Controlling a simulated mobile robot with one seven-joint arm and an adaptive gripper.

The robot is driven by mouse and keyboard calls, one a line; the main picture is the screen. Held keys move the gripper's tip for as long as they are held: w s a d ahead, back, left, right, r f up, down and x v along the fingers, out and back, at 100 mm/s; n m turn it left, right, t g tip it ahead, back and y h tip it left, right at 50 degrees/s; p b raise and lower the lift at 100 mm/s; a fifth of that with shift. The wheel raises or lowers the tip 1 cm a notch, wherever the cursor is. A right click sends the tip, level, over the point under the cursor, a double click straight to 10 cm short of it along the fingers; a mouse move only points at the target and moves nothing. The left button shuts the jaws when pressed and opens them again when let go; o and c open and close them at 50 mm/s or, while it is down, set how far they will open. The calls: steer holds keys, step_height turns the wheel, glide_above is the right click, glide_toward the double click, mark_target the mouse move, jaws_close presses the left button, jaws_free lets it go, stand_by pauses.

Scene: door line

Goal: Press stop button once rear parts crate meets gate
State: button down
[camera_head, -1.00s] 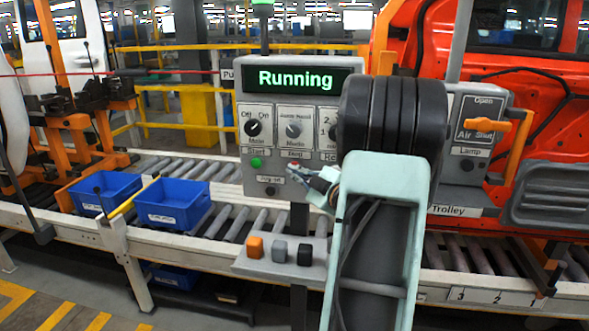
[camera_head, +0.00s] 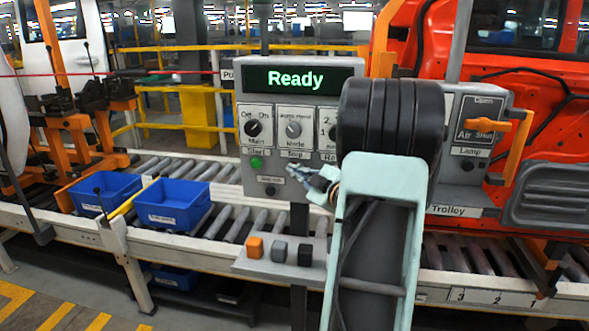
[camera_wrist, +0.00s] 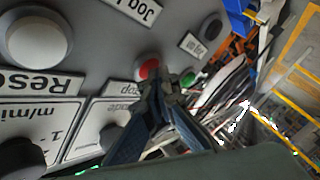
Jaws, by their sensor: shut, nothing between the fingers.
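The grey control panel (camera_head: 285,190) has a display (camera_head: 294,79) reading "Ready". My gripper (camera_head: 292,171) is shut and empty, with its tips at the Stop button, which they hide in the head view. In the wrist view the red Stop button (camera_wrist: 148,68) shows partly behind the fingertips (camera_wrist: 163,82); I cannot tell if they touch it. The yellow gate bar (camera_head: 124,207) lies across the roller line. The left blue crate (camera_head: 90,208) is up against or very close to the bar. Another blue crate (camera_head: 172,217) is just right of it.
The green Start button (camera_head: 256,163) is left of my gripper and also shows in the wrist view (camera_wrist: 188,79). A white Reset button (camera_wrist: 38,38) is nearby. A small shelf with coloured blocks (camera_head: 280,262) juts out below. An orange car body (camera_head: 530,130) stands right.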

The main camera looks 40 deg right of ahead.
steer(key=shift+s+a+b, duration=0.4)
steer(key=shift+s+a, duration=0.25)
steer(key=shift+a, duration=0.15)
steer(key=s+a+b, duration=0.1)
steer(key=s+a, duration=0.2)
steer(key=shift+s+a, duration=0.1)
steer(key=shift+a, duration=0.3)
stand_by(0.7)
